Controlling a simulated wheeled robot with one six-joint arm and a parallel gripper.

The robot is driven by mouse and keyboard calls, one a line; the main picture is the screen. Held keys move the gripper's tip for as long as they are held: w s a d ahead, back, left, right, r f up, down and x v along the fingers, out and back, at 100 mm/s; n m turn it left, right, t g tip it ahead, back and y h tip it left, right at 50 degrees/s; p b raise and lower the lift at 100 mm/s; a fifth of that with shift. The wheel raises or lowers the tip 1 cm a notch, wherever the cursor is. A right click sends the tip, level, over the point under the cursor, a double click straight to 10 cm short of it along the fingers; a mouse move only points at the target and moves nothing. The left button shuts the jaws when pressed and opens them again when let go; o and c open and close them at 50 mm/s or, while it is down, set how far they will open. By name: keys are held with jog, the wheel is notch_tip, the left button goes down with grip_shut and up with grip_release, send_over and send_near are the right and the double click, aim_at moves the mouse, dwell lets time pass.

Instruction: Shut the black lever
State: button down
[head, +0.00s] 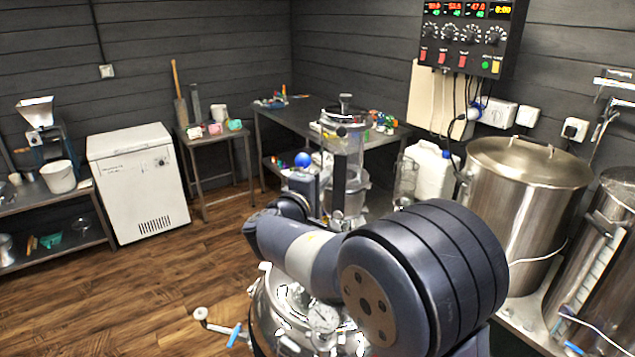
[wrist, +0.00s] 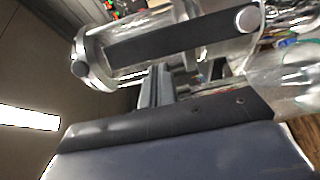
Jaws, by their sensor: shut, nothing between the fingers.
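A clear upright cylinder with metal fittings (head: 347,157) stands beyond my arm in the head view. A small dark part (head: 342,131) shows near its top. In the wrist view, a broad black bar (wrist: 180,40) with a round metal end lies across the clear cylinder (wrist: 128,73). It looks like the black lever, but I cannot be sure, nor tell its exact position. My gripper (wrist: 159,72) is shut and empty, its fingers just below the bar in the picture. I cannot tell whether they touch it. In the head view the gripper is hard to make out beside the cylinder.
A metal vessel with a gauge (head: 322,317) stands under my arm. A large steel kettle (head: 525,200) and a white canister (head: 430,172) are at the right. A table (head: 285,122) stands behind the cylinder. The wooden floor (head: 150,285) at the left is clear.

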aim_at(342, 185)
jog(key=shift+d+b, duration=0.15)
jog(key=shift+b, duration=0.3)
jog(key=shift+s+d+m+b, duration=0.1)
jog(key=shift+d+m+b, duration=0.05)
jog(key=shift+m+b, duration=0.25)
jog(key=shift+d+b, duration=0.25)
jog(key=shift+b, duration=0.3)
jog(key=d+m+b, duration=0.1)
jog(key=m+b, duration=0.1)
jog(key=b, duration=0.2)
jog(key=s+d+m+g+b, duration=0.1)
jog(key=d+b, duration=0.1)
jog(key=b, duration=0.1)
jog(key=shift+d+f+m+y+b, duration=0.1)
jog(key=shift+d+m+y+b, duration=0.05)
jog(key=shift+m+y+b, duration=0.25)
jog(key=s+d+f+m+y+b, duration=0.2)
jog(key=d+f+m+b, duration=0.4)
jog(key=b, duration=1)
jog(key=shift+d+m+y, duration=0.7)
jog(key=shift+d+m, duration=0.65)
jog(key=shift+m, duration=0.55)
jog(key=shift+f+b, duration=0.15)
jog(key=shift+b, duration=0.15)
